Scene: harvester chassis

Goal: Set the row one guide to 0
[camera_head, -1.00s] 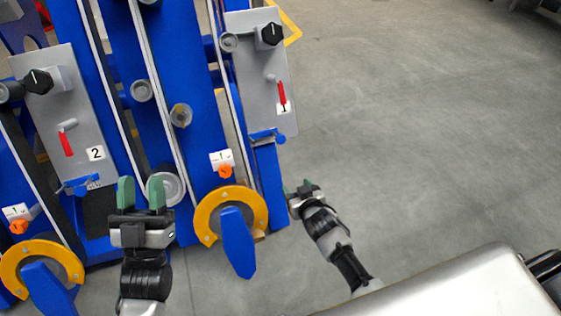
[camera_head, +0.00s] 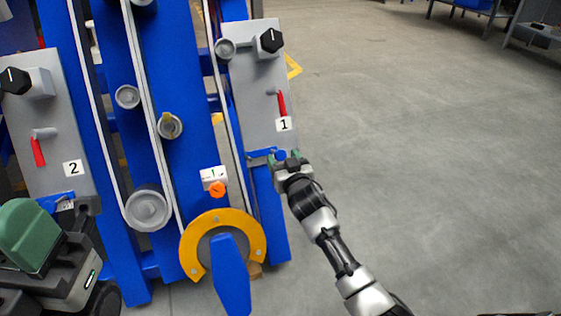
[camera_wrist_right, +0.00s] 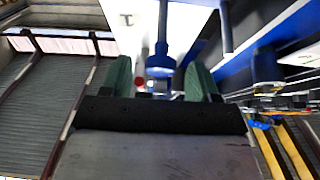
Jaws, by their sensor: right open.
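The row one panel (camera_head: 262,85) is a grey plate marked 1. It carries a black knob (camera_head: 271,40) at its top and a red lever (camera_head: 281,103). A blue handle (camera_head: 281,155) sits at its lower edge. My right gripper (camera_head: 287,158) is open at this blue handle. In the right wrist view the blue handle's shaft and round end (camera_wrist_right: 160,62) stand between the green fingertips of my right gripper (camera_wrist_right: 159,80), with gaps on both sides. No scale reading for the guide is legible. My left gripper (camera_head: 30,235) is large at the lower left; its finger gap does not show.
A grey panel marked 2 (camera_head: 50,120) stands at the left with its own knob and lever. The floor at the right (camera_head: 420,130) is clear.

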